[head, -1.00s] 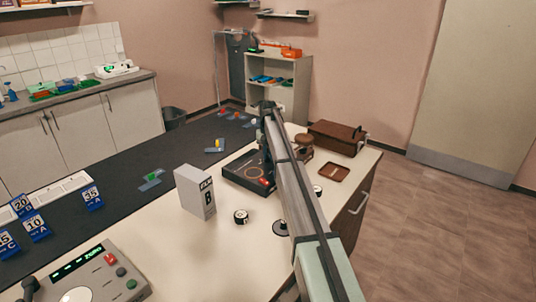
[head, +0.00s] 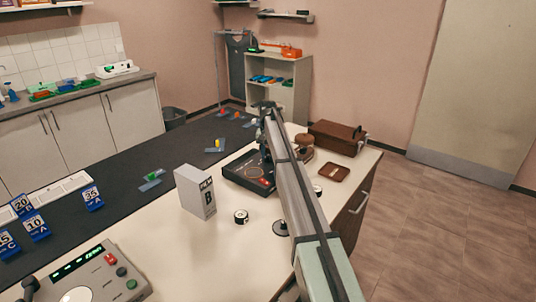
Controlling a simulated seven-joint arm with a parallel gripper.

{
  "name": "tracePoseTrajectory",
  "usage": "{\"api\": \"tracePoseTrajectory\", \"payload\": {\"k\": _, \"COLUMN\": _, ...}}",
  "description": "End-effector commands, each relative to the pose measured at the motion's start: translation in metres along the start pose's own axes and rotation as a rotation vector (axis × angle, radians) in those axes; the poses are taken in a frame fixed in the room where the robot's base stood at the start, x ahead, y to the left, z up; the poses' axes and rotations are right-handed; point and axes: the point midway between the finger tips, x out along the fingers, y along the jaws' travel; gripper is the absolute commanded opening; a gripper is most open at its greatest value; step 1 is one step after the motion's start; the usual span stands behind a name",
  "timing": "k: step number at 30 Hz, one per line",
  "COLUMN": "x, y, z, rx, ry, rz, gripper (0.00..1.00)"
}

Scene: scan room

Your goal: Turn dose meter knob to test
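A dark, shallow instrument box (head: 240,176) with a round ring marking and a small red part stands on the white worktop; it may be the dose meter. No knob or "test" label can be made out on it. My arm reaches from the lower right to above this box and bends down at its far end. The wrist end of my gripper (head: 265,148) shows only as a dark sliver left of the arm, at the box's far side. Its fingers are hidden, so touch or grip cannot be seen.
A grey console (head: 110,262) with a lit green display is at lower left. A white "B" box (head: 190,194) and a small black-and-white disc (head: 241,216) stand nearer. A brown case (head: 337,137) and a brown tray (head: 334,172) lie right of the arm.

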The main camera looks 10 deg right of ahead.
Motion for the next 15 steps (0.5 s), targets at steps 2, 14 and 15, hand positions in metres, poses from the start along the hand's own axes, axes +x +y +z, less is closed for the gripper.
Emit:
{"api": "tracePoseTrajectory", "payload": {"k": 2, "x": 0.0, "y": 0.0, "z": 0.0, "rx": 0.0, "ry": 0.0, "rz": 0.0, "gripper": 0.41}}
{"api": "tracePoseTrajectory", "payload": {"k": 14, "x": -0.008, "y": 0.0, "z": 0.0, "rx": 0.0, "ry": 0.0, "rz": 0.0, "gripper": 0.43}}
{"api": "tracePoseTrajectory", "payload": {"k": 15, "x": -0.013, "y": 0.0, "z": 0.0, "rx": 0.0, "ry": 0.0, "rz": 0.0, "gripper": 0.43}}
